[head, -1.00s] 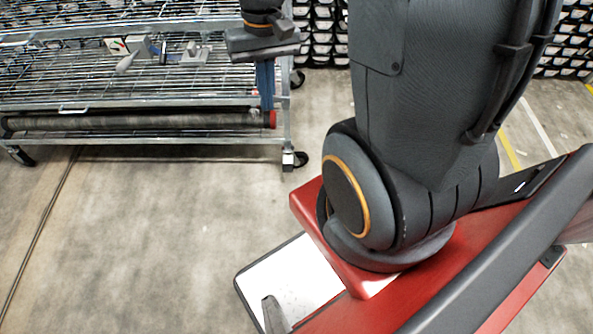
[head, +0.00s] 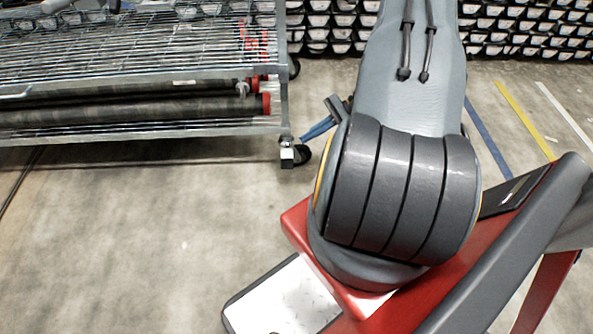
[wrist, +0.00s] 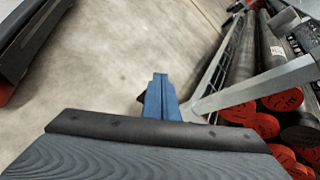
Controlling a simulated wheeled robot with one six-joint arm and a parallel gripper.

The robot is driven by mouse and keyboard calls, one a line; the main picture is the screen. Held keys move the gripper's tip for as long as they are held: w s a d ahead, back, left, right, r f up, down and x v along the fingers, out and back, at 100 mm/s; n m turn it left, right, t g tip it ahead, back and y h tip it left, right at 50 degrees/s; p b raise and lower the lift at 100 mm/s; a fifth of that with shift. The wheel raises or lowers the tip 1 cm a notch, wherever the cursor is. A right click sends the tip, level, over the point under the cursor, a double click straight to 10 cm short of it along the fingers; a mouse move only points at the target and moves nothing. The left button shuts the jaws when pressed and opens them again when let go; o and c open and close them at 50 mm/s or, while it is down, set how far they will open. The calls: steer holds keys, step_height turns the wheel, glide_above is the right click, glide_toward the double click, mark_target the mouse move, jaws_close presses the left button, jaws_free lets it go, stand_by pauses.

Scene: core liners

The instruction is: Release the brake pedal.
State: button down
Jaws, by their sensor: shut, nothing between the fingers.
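The wire cart's front right caster (head: 302,155) stands on the floor at the cart's corner in the head view, its wheel dark and its bracket silver. I cannot make out the brake pedal apart from the caster. My gripper (head: 306,137) has blue fingers and is just right of and slightly above the caster in the picture, pointing down-left; my arm hides part of it. In the wrist view my gripper (wrist: 160,77) shows its blue fingers together with nothing between them. A small dark shape just left of them is partly hidden. I cannot tell whether the fingertips touch the caster.
The wire cart (head: 140,75) fills the upper left. Its long dark rolls (head: 150,112) have red ends, which show close to the right of my fingers in the wrist view (wrist: 265,125). The concrete floor (head: 130,230) before the cart is clear. Bin shelving (head: 520,30) lines the back.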

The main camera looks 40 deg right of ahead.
mark_target(287, 159)
steer(key=d+f+m+t+b, duration=0.2)
steer(key=d+f+t+b, duration=0.1)
steer(key=f, duration=0.6)
steer(key=s+d+f+m+t+b, duration=0.1)
steer(key=d+f+m+t+b, duration=0.2)
steer(key=f, duration=0.6)
steer(key=shift+s+d+f+b, duration=0.2)
steer(key=shift+d+f+b, duration=0.15)
steer(key=shift+d+b, duration=0.25)
steer(key=shift+a, duration=0.15)
steer(key=b+x, duration=0.3)
steer(key=x, duration=0.6)
steer(key=shift+w+a+f, duration=0.1)
steer(key=shift+w+f, duration=0.15)
steer(key=shift+w, duration=0.1)
steer(key=shift+a+r, duration=0.15)
steer(key=shift+r, duration=0.15)
steer(key=shift+s+a+r+b, duration=0.15)
steer(key=shift+s+r+b, duration=0.1)
steer(key=shift+r, duration=0.25)
steer(key=shift+s+a+r+b, duration=0.1)
steer(key=shift+s+a+r, duration=0.1)
steer(key=shift+r, duration=0.35)
steer(key=shift+s+a+r+b, duration=0.1)
steer(key=shift+s+r+b, duration=0.15)
steer(key=shift+r, duration=0.25)
